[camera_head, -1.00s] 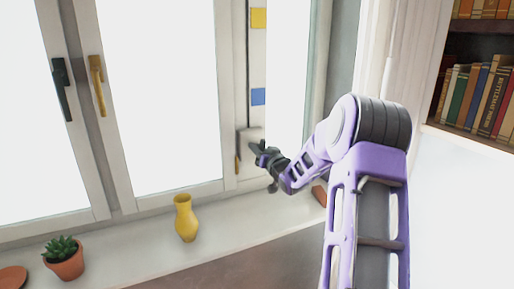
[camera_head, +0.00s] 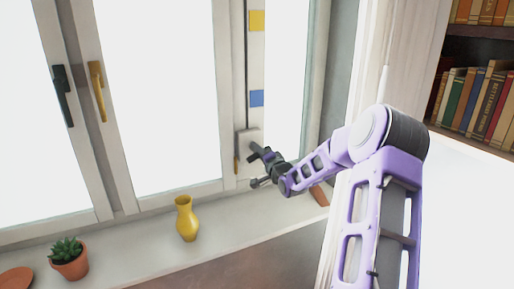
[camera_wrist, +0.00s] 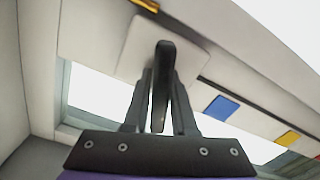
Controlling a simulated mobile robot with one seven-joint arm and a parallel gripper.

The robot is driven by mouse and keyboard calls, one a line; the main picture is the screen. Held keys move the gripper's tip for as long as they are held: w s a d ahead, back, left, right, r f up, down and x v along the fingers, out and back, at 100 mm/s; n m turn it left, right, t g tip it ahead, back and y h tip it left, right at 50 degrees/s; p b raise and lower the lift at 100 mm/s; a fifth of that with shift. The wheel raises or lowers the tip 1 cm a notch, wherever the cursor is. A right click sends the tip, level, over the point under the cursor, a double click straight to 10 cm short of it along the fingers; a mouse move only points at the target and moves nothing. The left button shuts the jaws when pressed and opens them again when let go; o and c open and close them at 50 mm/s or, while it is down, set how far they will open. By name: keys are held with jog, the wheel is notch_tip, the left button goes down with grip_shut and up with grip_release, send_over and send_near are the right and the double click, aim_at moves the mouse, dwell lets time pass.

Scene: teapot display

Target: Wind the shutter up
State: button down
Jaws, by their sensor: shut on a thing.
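A white winder plate (camera_head: 246,139) sits low on the window frame at the right. A dark crank handle (camera_wrist: 165,58) stands out from the plate, which fills the upper middle of the wrist view (camera_wrist: 138,48). My gripper (camera_head: 260,155) is at the plate, and its two dark fingers (camera_wrist: 162,82) are shut on the handle, one on each side. A blue square (camera_head: 257,98) and a yellow square (camera_head: 257,20) mark the strip above the plate. I cannot make out the shutter's edge against the bright panes.
A yellow vase (camera_head: 187,219) and a potted succulent (camera_head: 69,260) stand on the sill left of my gripper. A brick-coloured thing (camera_head: 320,194) lies on the sill beneath my arm. A bookshelf (camera_head: 475,42) is at the right.

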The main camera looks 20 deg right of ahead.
jog(key=m+p, duration=0.1)
jog(key=m, duration=0.2)
jog(key=shift+m, duration=0.4)
jog(key=m, duration=0.3)
jog(key=shift+f+m+p, duration=0.2)
jog(key=shift+m+p, duration=0.1)
jog(key=shift+p, duration=0.05)
jog(key=m, duration=0.3)
jog(key=shift+f, duration=0.15)
jog(key=shift+a+m+b, duration=0.1)
jog(key=shift+m+b, duration=0.35)
jog(key=shift+m, duration=1.25)
jog(key=c, duration=0.7)
grip_release()
jog(key=shift+s, duration=0.1)
